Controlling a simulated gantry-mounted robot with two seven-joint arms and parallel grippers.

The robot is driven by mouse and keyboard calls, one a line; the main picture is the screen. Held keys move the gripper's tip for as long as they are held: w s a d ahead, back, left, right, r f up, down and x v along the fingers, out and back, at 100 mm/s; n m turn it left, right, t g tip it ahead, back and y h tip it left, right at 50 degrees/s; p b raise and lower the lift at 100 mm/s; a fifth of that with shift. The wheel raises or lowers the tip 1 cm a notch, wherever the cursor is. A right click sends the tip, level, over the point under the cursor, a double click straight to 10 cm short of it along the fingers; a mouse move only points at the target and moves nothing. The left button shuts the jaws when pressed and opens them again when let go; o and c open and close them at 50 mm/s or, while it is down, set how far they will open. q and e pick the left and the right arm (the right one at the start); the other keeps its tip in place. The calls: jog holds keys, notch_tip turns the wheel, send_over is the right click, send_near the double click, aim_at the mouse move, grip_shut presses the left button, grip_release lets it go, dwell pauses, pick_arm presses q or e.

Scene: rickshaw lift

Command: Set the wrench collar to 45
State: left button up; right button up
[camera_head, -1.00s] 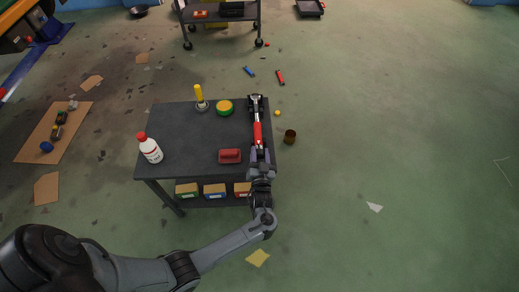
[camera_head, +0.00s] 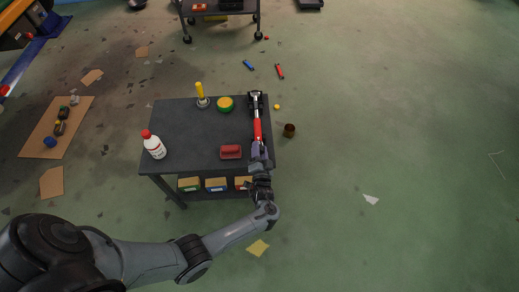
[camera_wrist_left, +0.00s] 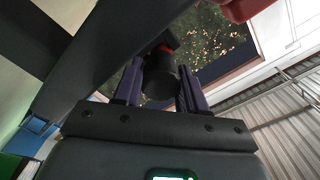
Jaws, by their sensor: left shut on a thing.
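The wrench (camera_head: 257,130) lies along the right edge of the dark table, with a red handle, a silver shaft and a dark head pointing away from me. My left gripper (camera_head: 259,153) is at the near end of the wrench, its fingers closed around it. In the left wrist view the purple-grey fingers (camera_wrist_left: 160,82) stand on both sides of a black cylindrical wrench end (camera_wrist_left: 160,68), with a red ring behind it. The collar scale cannot be read in either view. My right gripper is not in view.
The table (camera_head: 190,135) also holds a white bottle with a red cap (camera_head: 154,147), a yellow-handled tool (camera_head: 202,94), a green-and-yellow round item (camera_head: 225,104) and a red block (camera_head: 231,152). Boxes sit on the shelf below. A brown can (camera_head: 289,130) stands on the floor to the right.

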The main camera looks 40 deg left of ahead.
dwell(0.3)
pick_arm(q)
jog(key=o, duration=1)
jog(key=shift+o, duration=0.2)
